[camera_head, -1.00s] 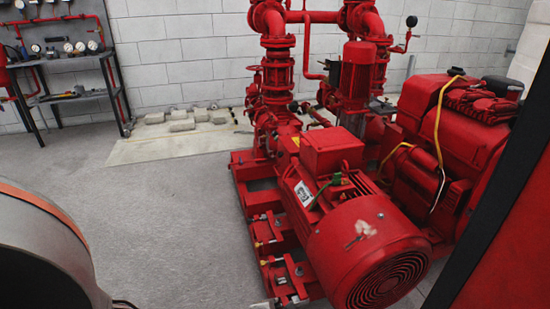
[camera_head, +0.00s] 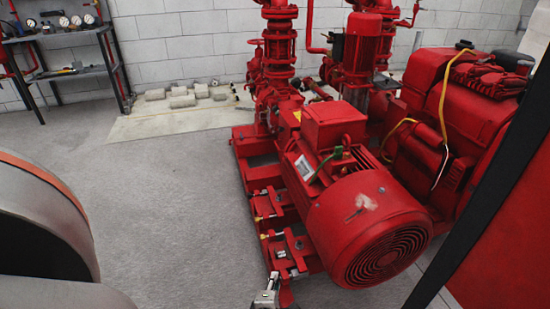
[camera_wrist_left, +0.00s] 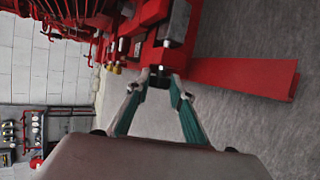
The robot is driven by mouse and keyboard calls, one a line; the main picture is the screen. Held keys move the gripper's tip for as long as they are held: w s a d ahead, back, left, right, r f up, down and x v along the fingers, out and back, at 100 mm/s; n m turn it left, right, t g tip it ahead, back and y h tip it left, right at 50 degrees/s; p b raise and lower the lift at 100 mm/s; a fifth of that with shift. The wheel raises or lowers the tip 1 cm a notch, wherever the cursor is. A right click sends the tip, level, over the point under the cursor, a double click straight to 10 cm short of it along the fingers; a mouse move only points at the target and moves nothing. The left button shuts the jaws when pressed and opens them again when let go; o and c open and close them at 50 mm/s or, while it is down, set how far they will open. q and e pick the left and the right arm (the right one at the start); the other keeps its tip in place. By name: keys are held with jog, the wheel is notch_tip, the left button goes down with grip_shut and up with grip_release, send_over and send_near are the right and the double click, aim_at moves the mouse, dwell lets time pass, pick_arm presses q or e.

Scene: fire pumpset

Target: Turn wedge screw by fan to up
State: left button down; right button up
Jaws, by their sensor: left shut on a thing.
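The red motor's round fan grille (camera_head: 388,256) faces me in the head view. Beside it, the red base frame carries metal wedge pieces and screws along its left edge, with a grey metal piece (camera_head: 282,254) near the front corner. My left gripper (camera_head: 271,281) is at that front corner, at the bottom of the head view. In the left wrist view my left gripper (camera_wrist_left: 159,82) has its fingertips closed on a small dark screw head (camera_wrist_left: 158,81) at the frame's end. Its up or down setting cannot be made out. My right gripper is out of view.
Brass-coloured screws (camera_wrist_left: 117,68) sit farther along the frame in the left wrist view. A red beam (camera_wrist_left: 245,76) lies close to the fingers. The grey floor (camera_head: 170,200) left of the pumpset is clear. A dark-edged red panel (camera_head: 500,220) stands at right.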

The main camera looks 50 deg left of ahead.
pick_arm(q)
jog(key=shift+f+t+y, duration=0.2)
jog(key=shift+t+y, duration=0.1)
jog(key=shift+y, duration=0.1)
jog(key=shift+s+m+t+y, duration=0.1)
jog(key=shift+m+t+y, duration=0.2)
jog(key=shift+y, duration=0.2)
dwell(0.4)
jog(key=c, duration=1.8)
grip_release()
jog(key=shift+o, duration=0.2)
jog(key=shift+r+h, duration=0.15)
jog(key=shift+h, duration=0.25)
